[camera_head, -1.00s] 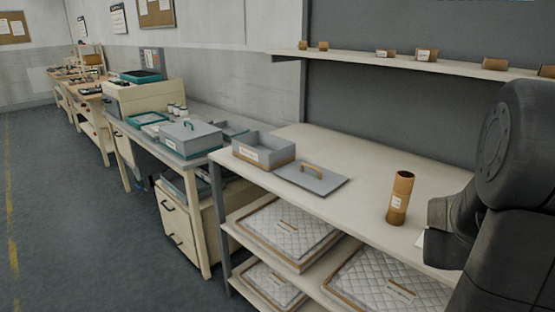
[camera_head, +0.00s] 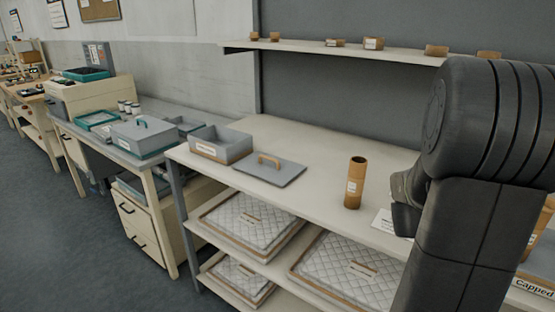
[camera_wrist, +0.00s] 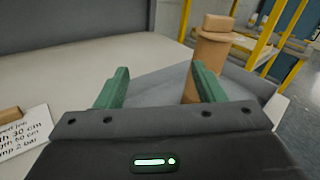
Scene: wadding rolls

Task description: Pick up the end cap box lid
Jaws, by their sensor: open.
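A flat grey lid with a tan handle (camera_head: 270,172) lies on the worktable, to the right of an open grey box (camera_head: 222,146) with a tan base and a white label too small to read. A second grey box (camera_head: 143,135), closed under a lid with a teal handle, stands on the bench further left. My gripper (camera_wrist: 160,85) shows in the wrist view with its two green fingers apart and nothing held between them. In the head view my arm hides most of the gripper, which is right of the lid and apart from it.
A tan tube (camera_head: 355,183) stands upright on the worktable between the lid and my arm. A printed card (camera_wrist: 25,130) lies near my gripper. A capped tan post (camera_wrist: 212,50) stands beyond the right finger. A shelf (camera_head: 340,52) with small rolls runs above the table.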

